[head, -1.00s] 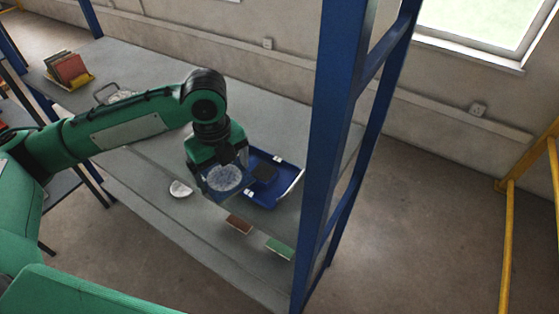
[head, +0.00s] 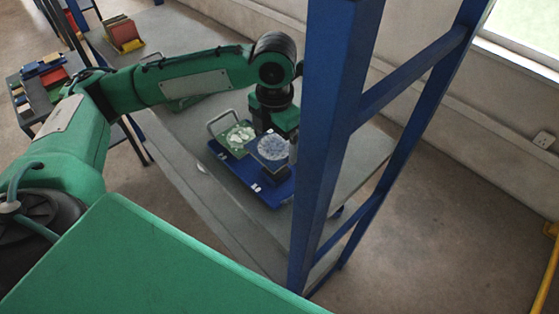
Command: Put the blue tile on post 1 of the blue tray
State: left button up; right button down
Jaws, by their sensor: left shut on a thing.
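My left gripper (head: 275,134) comes down from above and is shut on the blue tile (head: 272,147), a square blue plate with a pale mottled round pattern. The tile appears roughly level and overlaps the blue tray (head: 262,191) in the head view. The tray lies on the grey shelf behind the blue upright. The tray's posts are hidden or too small to make out, and I cannot tell whether the tile touches one. My right gripper is not in view.
A green tile with a white pattern (head: 236,138) and a metal loop handle (head: 222,117) are by the tray's left end. A blue upright (head: 330,140) stands close right of my gripper. A rack of coloured tiles (head: 124,36) is at the far left.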

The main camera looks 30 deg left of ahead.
aim_at(275, 146)
pick_arm(q)
notch_tip(275, 146, down, 4)
jog(key=shift+f+p, duration=0.1)
jog(key=shift+p, duration=0.25)
notch_tip(275, 146, down, 3)
jog(key=shift+f+p, duration=0.1)
jog(key=shift+p, duration=0.3)
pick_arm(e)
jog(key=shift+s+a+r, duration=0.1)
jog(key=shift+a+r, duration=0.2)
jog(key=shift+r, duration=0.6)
pick_arm(q)
jog(key=shift+f, duration=0.15)
jog(key=o, duration=0.8)
jog(key=shift+o, duration=0.2)
